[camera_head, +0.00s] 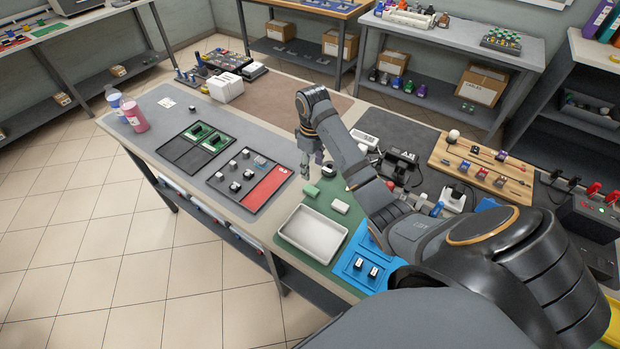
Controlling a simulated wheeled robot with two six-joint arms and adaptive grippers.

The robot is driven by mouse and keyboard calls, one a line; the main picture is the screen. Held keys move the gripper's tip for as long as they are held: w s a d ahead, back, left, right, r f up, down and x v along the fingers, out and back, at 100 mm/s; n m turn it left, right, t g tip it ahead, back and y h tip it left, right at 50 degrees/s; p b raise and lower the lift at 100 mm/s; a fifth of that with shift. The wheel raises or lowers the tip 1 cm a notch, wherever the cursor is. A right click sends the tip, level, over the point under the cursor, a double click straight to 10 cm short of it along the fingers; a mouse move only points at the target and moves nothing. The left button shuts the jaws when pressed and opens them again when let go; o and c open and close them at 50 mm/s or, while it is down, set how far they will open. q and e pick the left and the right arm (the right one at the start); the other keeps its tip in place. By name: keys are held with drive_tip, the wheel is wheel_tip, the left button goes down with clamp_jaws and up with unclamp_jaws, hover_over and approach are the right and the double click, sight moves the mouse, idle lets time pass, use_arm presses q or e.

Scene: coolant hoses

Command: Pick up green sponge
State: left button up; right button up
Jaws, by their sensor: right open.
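A small green block, which looks like the green sponge (311,190), lies on the green mat (322,266) behind the white tray (312,233). My right gripper (311,174) points down just above and behind the green sponge in the picture. It is open and appears empty. Its exact height over the sponge is hard to tell. A white block (340,206) lies to the right of the sponge, near the tray's corner. My left gripper is not in view.
A black tray with a red section (267,187) lies left of the sponge. A blue holder (353,274) is at the front right. Dark fittings (399,163) and a wooden board (480,166) stand to the right. Two bottles (133,115) stand at the far left corner.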

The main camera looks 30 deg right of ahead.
sight(310, 188)
wheel_tip(310, 188, down, 4)
drive_tip(key=b, duration=0.3)
drive_tip(key=shift+r, duration=0.1)
drive_tip(key=shift+w+f+b, duration=0.2)
drive_tip(key=shift+f+b, duration=0.3)
drive_tip(key=shift+f, duration=0.25)
drive_tip(key=shift+f+b, duration=0.25)
drive_tip(key=shift+b, duration=0.05)
drive_tip(key=f+b, duration=0.2)
drive_tip(key=shift+a+f+b, duration=0.3)
drive_tip(key=shift+w+f+p, duration=0.15)
drive_tip(key=shift+f+p, duration=0.2)
drive_tip(key=shift+f, duration=0.55)
drive_tip(key=shift+c, duration=0.8)
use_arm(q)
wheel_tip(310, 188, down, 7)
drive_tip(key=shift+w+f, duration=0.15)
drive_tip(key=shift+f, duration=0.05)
use_arm(e)
drive_tip(key=c, duration=0.7)
